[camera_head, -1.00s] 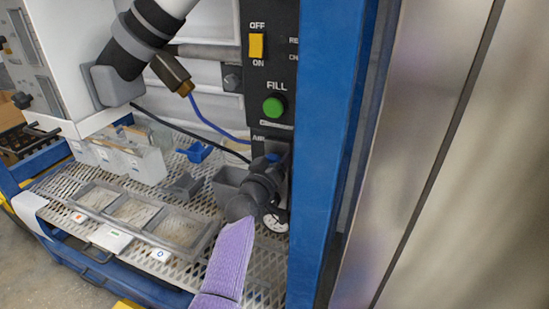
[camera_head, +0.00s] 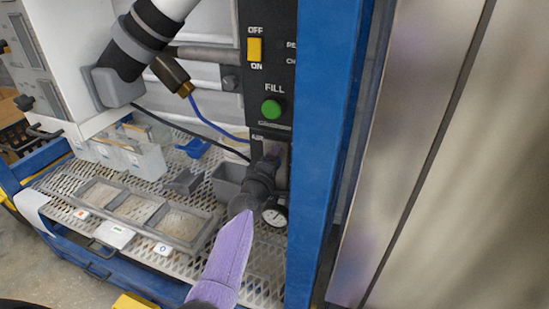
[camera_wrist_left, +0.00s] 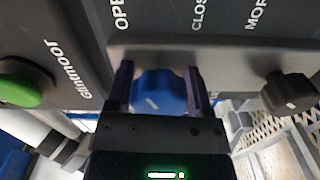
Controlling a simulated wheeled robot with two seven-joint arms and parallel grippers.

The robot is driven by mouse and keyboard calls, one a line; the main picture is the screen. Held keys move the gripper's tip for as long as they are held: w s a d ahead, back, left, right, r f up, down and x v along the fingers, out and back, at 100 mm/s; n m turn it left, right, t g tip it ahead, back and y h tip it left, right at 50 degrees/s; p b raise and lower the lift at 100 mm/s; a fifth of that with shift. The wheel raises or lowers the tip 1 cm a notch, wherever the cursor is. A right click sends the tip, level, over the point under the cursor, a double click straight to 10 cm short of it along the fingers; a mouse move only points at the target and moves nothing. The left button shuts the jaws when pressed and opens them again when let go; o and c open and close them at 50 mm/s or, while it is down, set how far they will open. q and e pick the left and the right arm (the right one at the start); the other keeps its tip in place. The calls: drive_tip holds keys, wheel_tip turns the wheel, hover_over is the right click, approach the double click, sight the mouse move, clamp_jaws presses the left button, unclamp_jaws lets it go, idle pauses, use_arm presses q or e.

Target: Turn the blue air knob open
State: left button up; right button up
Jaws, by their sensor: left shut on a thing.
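The blue air knob (camera_wrist_left: 160,92) sits on the dark control panel, under the partly visible labels "OPE" and "CLOS". A short pale mark on it looks tilted. My left gripper (camera_wrist_left: 158,90) is shut on the knob, one finger on each side of it. In the head view my left gripper (camera_head: 266,168) is at the lower part of the black panel (camera_head: 268,75), below the green FILL button (camera_head: 272,109), and it hides the knob there. My right gripper is not in view.
A round gauge (camera_head: 275,216) sits just below my left gripper. A black knob (camera_wrist_left: 288,92) is right of the blue one in the wrist view. A blue post (camera_head: 325,150) stands close on the right. Grey bins and a framed tray (camera_head: 195,240) occupy the mesh shelf.

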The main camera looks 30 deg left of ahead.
use_arm(q)
drive_tip(key=shift+n, duration=1.8)
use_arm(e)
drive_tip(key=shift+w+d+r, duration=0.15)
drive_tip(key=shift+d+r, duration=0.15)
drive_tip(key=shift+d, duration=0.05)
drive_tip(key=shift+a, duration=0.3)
use_arm(q)
drive_tip(key=o, duration=1.3)
drive_tip(key=shift+c, duration=0.2)
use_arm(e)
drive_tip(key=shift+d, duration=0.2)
